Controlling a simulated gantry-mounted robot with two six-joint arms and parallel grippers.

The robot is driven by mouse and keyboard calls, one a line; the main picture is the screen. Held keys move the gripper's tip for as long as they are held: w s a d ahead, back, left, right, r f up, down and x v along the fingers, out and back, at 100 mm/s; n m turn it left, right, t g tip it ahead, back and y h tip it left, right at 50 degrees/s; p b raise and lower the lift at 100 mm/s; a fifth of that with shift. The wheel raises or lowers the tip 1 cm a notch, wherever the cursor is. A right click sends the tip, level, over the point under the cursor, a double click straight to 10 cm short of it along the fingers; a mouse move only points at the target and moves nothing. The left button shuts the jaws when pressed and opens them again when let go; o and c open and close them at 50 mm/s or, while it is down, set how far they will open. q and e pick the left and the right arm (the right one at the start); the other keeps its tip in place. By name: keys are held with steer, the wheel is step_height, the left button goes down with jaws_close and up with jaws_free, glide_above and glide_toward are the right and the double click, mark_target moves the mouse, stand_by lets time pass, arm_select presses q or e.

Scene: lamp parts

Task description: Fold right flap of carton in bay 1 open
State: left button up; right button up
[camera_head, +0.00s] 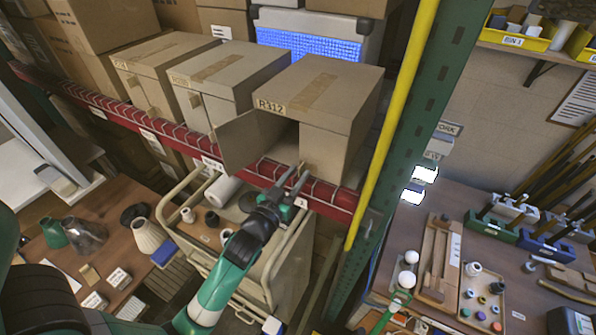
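The carton marked R312 (335,98) stands on the red-beamed rack. Its left flap (250,138) is swung out to the left, and the front is dark and open behind it. The right flap (325,152) appears to lie across the right part of the front. My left gripper (304,170) is in front of the carton, fingers pointing up toward the lower inner edge of the right flap. Its two fingers are apart with a narrow gap and nothing visible between them. I cannot tell whether a finger touches the flap.
Two more cartons (222,72) stand close on the left. The red beam (338,200) runs below the cartons. A yellow pole (395,120) and green upright (425,110) stand close on the right. A cart (290,262) with a white roll is below my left arm.

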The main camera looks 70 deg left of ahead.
arm_select(q)
steer(key=shift+w+a, duration=0.3)
steer(key=shift+w, duration=0.05)
jaws_close()
stand_by(1.2)
